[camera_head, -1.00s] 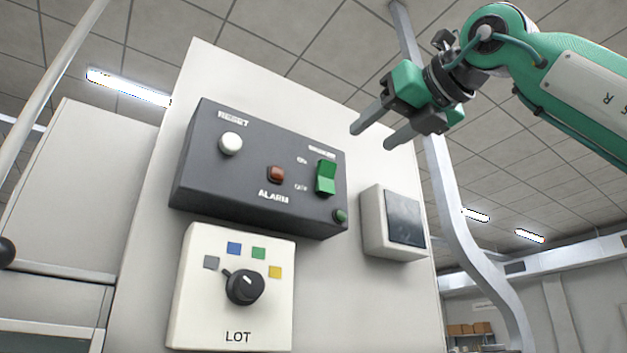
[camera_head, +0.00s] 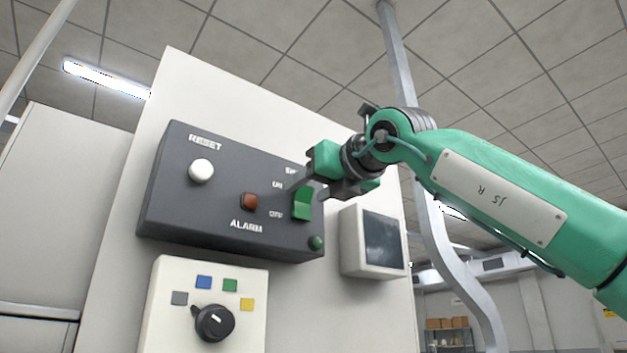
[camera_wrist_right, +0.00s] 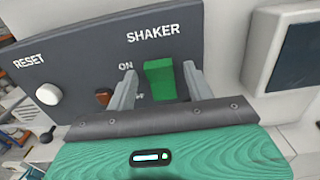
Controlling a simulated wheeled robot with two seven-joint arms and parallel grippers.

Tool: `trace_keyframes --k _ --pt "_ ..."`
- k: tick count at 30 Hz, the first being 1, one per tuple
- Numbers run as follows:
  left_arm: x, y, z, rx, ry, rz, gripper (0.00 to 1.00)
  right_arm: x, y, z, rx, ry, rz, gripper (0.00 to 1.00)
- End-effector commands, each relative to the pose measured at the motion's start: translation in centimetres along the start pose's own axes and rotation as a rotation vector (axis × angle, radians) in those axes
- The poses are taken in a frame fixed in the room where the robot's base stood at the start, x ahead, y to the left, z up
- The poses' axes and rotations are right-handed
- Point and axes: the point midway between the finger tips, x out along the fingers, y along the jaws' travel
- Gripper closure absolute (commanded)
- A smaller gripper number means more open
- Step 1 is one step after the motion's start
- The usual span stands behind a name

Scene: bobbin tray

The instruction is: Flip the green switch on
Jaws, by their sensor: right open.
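The green rocker switch (camera_head: 302,204) sits at the right of a dark control box, with ON marked beside its upper end and OFF beside its lower end. In the right wrist view the switch (camera_wrist_right: 160,80) stands under the word SHAKER. My right gripper (camera_head: 307,188) is open at the switch, and its fingers hide the switch's upper part in the head view. In the wrist view the fingers (camera_wrist_right: 159,76) stand on either side of the switch, with a gap visible on both sides. I cannot tell which way the rocker is tilted. My left gripper is not in view.
The dark box (camera_head: 180,225) also carries a white RESET button (camera_head: 201,170), a red ALARM light (camera_head: 249,201) and a small green light (camera_head: 315,243). A selector knob (camera_head: 214,322) is below. A grey-screened box (camera_head: 350,255) is mounted close on the right.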

Motion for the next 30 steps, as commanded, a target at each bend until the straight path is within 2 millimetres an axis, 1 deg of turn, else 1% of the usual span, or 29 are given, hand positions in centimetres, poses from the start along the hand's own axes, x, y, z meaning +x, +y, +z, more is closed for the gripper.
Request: trace_keyframes --k 3,6,8,9,13,14,17,20,24,30 --pt "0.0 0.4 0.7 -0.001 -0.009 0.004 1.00 0.0 0.0 0.0 0.000 0.000 0.000 0.47" --pt "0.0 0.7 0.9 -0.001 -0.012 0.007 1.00 0.0 0.0 0.0 0.000 0.000 0.000 0.47" --pt "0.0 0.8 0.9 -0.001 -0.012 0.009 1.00 0.0 0.0 0.0 0.000 -0.001 0.000 0.57" --pt "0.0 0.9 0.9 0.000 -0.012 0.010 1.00 0.0 0.0 0.0 0.000 -0.001 0.000 0.65" --pt "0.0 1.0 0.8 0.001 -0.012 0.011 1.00 0.0 0.0 0.0 0.000 -0.001 0.000 0.90" --pt "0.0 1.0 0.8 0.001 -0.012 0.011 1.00 0.0 0.0 0.0 0.000 0.000 0.000 0.92" --pt "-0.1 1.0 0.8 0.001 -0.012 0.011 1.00 0.0 0.0 0.1 0.000 0.002 0.000 0.92" --pt "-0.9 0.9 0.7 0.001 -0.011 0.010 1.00 0.1 0.0 0.5 0.001 0.024 0.000 0.92" --pt "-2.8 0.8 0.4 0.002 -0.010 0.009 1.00 0.3 0.0 1.1 0.003 0.097 -0.001 0.92" --pt "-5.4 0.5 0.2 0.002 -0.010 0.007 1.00 0.6 0.0 1.5 0.002 0.215 -0.001 0.92"
